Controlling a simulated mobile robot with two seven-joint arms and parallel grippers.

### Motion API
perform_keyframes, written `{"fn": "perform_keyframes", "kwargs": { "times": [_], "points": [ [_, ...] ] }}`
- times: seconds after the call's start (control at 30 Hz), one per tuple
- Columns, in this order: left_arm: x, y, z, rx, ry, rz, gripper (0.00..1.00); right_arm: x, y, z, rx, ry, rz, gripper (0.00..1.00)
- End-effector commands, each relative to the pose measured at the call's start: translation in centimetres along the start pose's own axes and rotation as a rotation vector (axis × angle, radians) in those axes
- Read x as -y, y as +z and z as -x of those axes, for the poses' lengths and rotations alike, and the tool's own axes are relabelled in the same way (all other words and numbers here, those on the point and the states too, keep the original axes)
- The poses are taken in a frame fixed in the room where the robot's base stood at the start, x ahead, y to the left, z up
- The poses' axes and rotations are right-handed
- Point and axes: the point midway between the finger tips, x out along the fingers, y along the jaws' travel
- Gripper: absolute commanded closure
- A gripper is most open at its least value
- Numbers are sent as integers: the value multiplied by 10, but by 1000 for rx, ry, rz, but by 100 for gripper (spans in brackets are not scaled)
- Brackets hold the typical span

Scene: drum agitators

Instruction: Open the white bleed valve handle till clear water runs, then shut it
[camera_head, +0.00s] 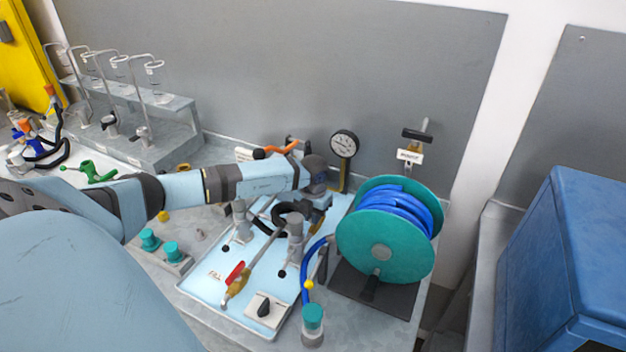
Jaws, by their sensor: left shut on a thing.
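My left gripper (318,207) reaches in from the left over the light-blue tray (215,290) and points down at the pipework. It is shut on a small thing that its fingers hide. I cannot make out a white bleed valve handle apart from the gripper. Grey valve bodies with black knobs (240,222) stand just left of the gripper. A red lever (235,272) sits on a brass valve at the tray's front. No running water shows. My right gripper is not in view.
A teal reel with blue hose (380,250) stands close on the right. A round gauge (344,144) and an orange handle (283,147) are behind the gripper. A white switch box (268,310) is at the tray's front. A blue cabinet (565,260) is far right.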

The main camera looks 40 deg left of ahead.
Motion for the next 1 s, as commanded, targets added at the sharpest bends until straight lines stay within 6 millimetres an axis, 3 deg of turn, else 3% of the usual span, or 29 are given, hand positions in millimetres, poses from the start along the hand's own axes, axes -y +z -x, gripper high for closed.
{"fn": "perform_keyframes", "kwargs": {
  "times": [0.07,0.1,0.2,0.57,0.67,1.0],
  "points": [
    [0,1,1,2,0,1,100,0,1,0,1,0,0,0],
    [0,1,1,2,0,0,77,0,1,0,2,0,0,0],
    [0,1,1,2,0,0,61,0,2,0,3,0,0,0],
    [0,1,8,3,-1,-1,61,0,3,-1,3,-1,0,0],
    [-1,2,23,5,0,-2,61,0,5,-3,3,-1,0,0],
    [0,1,98,5,0,-1,61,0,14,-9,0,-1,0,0]
  ]
}}
